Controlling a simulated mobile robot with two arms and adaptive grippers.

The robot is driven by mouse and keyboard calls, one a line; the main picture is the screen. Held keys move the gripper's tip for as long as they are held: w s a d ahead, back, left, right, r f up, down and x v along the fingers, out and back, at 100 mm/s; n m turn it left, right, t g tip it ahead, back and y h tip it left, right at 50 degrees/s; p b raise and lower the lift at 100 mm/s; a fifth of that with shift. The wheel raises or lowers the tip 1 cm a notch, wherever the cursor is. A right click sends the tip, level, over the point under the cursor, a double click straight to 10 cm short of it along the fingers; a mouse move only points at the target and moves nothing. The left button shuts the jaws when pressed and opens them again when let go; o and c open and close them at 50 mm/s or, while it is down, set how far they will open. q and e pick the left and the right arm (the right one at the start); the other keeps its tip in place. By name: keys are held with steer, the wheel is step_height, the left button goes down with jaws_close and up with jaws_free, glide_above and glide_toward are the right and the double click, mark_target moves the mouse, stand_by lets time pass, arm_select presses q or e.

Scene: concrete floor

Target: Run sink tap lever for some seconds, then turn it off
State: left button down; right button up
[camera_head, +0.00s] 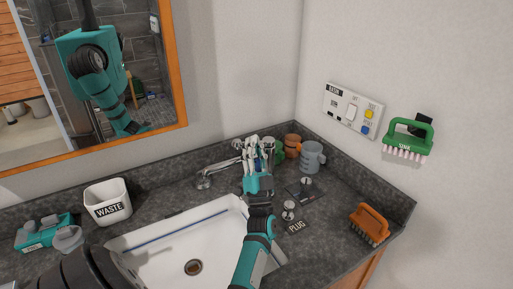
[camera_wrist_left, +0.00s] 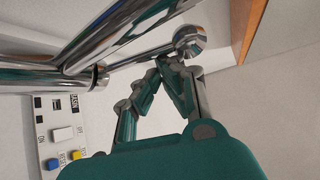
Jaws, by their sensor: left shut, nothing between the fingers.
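The chrome sink tap (camera_head: 208,177) stands at the back of the white sink (camera_head: 160,262), its spout reaching left. In the left wrist view, thick chrome tubes (camera_wrist_left: 110,38) and a thin lever rod ending in a round knob (camera_wrist_left: 190,39) fill the top. My left gripper (camera_head: 258,148) is in front of the tap body and hides part of it. Its fingertips (camera_wrist_left: 168,62) are together and empty, just below the lever rod near the knob. I cannot tell whether they touch it. No water stream is visible. My right gripper is not in view.
Mugs (camera_head: 311,157) stand behind and right of the gripper. A plug (camera_head: 289,210), an orange brush (camera_head: 370,224) and a white waste bin (camera_head: 107,202) are on the dark counter. A switch panel (camera_head: 352,110) and green brush (camera_head: 408,139) are on the right wall; a mirror hangs behind.

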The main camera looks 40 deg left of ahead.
arm_select(q)
steer(key=shift+r, duration=0.1)
step_height(320, 180, up, 10)
stand_by(0.6)
